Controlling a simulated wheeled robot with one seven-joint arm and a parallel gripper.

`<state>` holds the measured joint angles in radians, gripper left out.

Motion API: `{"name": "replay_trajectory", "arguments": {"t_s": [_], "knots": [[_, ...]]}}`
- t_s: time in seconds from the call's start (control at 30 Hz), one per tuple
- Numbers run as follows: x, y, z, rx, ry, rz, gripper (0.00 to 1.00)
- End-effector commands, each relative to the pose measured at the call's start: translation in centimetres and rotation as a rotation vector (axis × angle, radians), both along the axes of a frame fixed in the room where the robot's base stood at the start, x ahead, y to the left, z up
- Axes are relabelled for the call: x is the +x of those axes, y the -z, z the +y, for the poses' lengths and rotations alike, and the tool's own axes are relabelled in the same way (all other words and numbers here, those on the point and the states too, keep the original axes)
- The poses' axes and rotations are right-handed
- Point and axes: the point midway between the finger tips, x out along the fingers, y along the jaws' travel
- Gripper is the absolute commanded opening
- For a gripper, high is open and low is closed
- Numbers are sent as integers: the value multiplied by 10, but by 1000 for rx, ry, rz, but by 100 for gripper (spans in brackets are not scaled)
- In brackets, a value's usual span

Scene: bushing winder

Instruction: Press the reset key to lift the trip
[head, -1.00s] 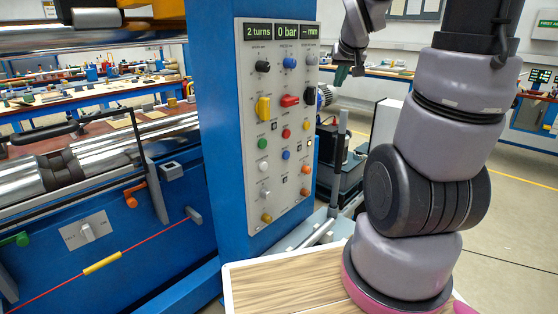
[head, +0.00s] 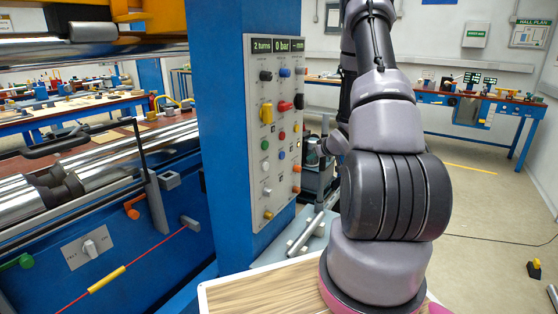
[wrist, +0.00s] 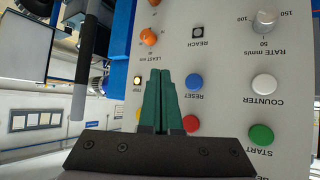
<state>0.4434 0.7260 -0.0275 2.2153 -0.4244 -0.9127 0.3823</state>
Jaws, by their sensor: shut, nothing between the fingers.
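The reset key is a round blue button (wrist: 194,82) labelled RESET on the grey panel. It also shows as the blue button (head: 281,155) in the lower half of the panel in the head view. In the upside-down wrist view, my gripper (wrist: 160,73) has its green fingers together and empty. The fingertips point at the panel, just left of the blue button. I cannot tell how far they stand off the panel. A small black-framed lamp (wrist: 138,80) with a pale centre is left of the fingertips; its label is too small to read surely. My arm hides most of the gripper in the head view.
Close to the reset key are a red button (wrist: 191,124), a white COUNTER button (wrist: 263,85), a green START button (wrist: 261,135) and an orange knob (wrist: 149,37). A dark upright bar (wrist: 86,65) stands beside the panel. The panel display (head: 276,45) reads 2 turns, 0 bar.

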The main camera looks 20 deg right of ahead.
Motion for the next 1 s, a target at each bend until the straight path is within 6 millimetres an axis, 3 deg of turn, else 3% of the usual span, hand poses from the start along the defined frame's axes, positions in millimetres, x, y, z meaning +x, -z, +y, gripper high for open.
{"name": "replay_trajectory", "arguments": {"t_s": [0.13,0.57,1.0], "knots": [[-2,13,1,12,-20,-8,0],[0,14,2,13,-23,-11,0],[41,14,35,12,-26,-10,0]]}}
